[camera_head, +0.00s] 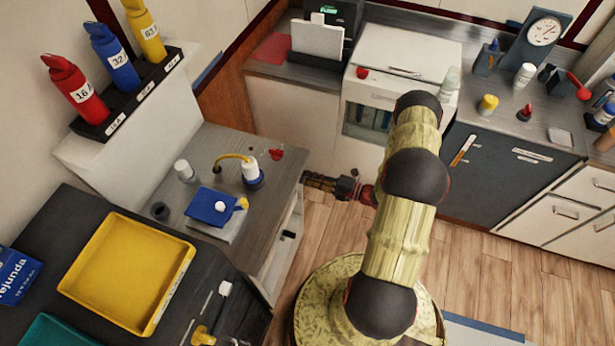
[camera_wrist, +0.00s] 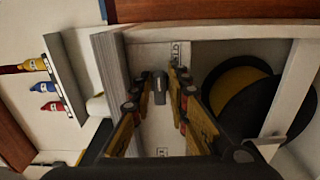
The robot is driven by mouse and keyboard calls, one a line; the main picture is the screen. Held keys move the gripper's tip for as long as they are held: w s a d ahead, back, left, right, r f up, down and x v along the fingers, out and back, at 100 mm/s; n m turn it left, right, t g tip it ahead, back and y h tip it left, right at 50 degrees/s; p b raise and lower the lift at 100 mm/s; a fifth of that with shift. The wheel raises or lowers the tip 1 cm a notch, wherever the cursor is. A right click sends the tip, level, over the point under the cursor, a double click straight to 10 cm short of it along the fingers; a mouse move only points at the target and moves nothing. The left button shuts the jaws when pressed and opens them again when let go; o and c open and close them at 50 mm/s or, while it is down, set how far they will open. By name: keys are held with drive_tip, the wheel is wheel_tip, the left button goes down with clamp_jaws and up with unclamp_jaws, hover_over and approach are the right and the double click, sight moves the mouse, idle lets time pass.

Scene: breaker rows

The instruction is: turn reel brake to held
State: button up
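In the wrist view a short dark lever (camera_wrist: 160,86) stands on a pale panel, with small printed marks above and below it. It looks like the reel brake. A black and yellow reel (camera_wrist: 238,92) sits in the open bay to its right, partly behind a white frame. My gripper (camera_wrist: 156,84) is open, one finger on each side of the lever in the picture. I cannot tell whether either finger touches it. In the head view my gripper (camera_head: 318,182) is beside the right edge of the grey-topped cabinet; the lever and reel are hidden there.
The grey cabinet top (camera_head: 222,150) holds a blue box (camera_head: 208,206) and a white-and-blue item with a yellow hose. A yellow tray (camera_head: 130,272) is at lower left. Red, blue and yellow numbered plugs stand in a black rack (camera_head: 125,108). Wooden floor (camera_head: 480,280) is clear at right.

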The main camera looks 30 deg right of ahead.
drive_tip(key=shift+o, duration=1.4)
drive_tip(key=shift+s, duration=0.1)
drive_tip(key=v, duration=1.2)
